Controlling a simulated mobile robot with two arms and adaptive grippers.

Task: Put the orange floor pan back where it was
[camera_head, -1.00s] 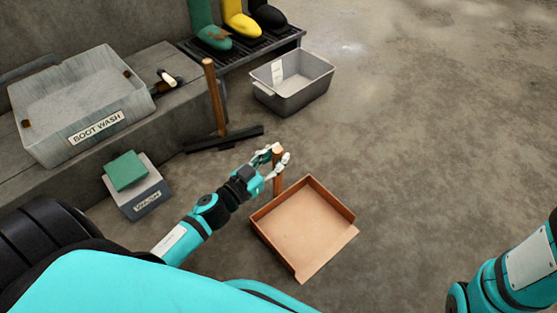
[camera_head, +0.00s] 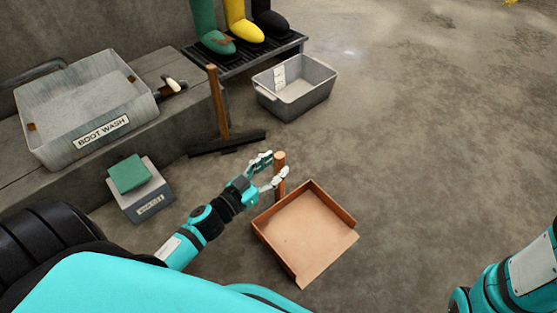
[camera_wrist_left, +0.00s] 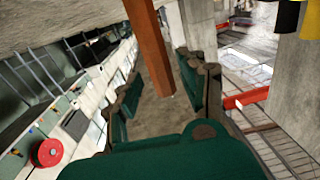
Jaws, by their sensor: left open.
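The orange floor pan (camera_head: 305,235) lies flat on the concrete floor in the middle of the head view. Its handle (camera_head: 281,167) stands upright at the pan's back left side. My left gripper (camera_head: 272,168) is open at the handle's left, with its pale fingertips close to the handle. In the left wrist view the handle (camera_wrist_left: 150,45) rises in front of the spread fingers (camera_wrist_left: 158,92); whether they touch it I cannot tell. My right arm shows at the lower right, but its gripper is out of view.
A broom (camera_head: 218,105) stands upright behind my left gripper. A grey tub (camera_head: 294,88) is at the back, beside a boot rack (camera_head: 240,62) with boots. A boot wash basin (camera_head: 85,108) sits on a ledge. A green block (camera_head: 129,172) rests on a scale (camera_head: 147,200). Floor to the right is clear.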

